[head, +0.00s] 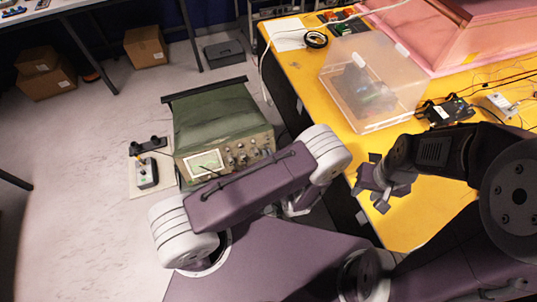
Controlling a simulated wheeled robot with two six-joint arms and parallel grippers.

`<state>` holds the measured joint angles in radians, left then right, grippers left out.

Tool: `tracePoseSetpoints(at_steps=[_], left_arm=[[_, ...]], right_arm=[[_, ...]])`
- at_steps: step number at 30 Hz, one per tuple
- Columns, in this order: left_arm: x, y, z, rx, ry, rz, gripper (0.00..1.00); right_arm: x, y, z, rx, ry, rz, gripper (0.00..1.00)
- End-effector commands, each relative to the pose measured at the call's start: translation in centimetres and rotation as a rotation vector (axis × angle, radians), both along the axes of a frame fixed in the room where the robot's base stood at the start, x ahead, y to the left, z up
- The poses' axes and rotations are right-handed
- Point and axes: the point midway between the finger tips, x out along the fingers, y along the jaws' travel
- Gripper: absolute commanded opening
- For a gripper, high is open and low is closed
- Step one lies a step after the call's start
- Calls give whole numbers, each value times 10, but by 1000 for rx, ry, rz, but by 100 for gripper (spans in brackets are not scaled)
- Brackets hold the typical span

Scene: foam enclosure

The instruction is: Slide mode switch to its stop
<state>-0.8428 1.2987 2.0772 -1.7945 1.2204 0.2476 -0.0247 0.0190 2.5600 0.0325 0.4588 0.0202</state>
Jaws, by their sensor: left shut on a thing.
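I cannot make out for sure which part is the mode switch. A small grey box with a yellow-topped upright part (148,173) stands on a pale board at the left. A green-cased oscilloscope (222,120) with a lit screen and knobs on its front stands beside it. My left gripper (297,206) shows only partly below my purple forearm, right of the oscilloscope's front. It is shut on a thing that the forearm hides. My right gripper (377,186) is over the yellow table's near left edge, its fingers spread, with nothing seen between them.
The yellow table (420,215) holds a clear plastic box (368,85), a black tape roll (316,40), a dark module with cables (447,111) and a pink foam enclosure (470,35). Cardboard boxes (146,47) lie on the floor.

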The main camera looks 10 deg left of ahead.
Motion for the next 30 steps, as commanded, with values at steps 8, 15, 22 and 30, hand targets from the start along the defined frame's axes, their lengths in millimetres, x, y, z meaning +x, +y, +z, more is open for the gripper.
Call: tracePoseSetpoints(at_steps=[8,15,22,30], left_arm=[[0,0,0,0,2,0,0],[0,0,0,0,2,0,0],[0,0,-1,-1,2,-1,0],[2,-4,-2,-3,1,-1,0]], right_arm=[[0,0,0,0,0,0,36],[0,0,0,0,0,0,36],[0,0,0,0,0,0,36],[0,0,-7,0,0,0,36]])
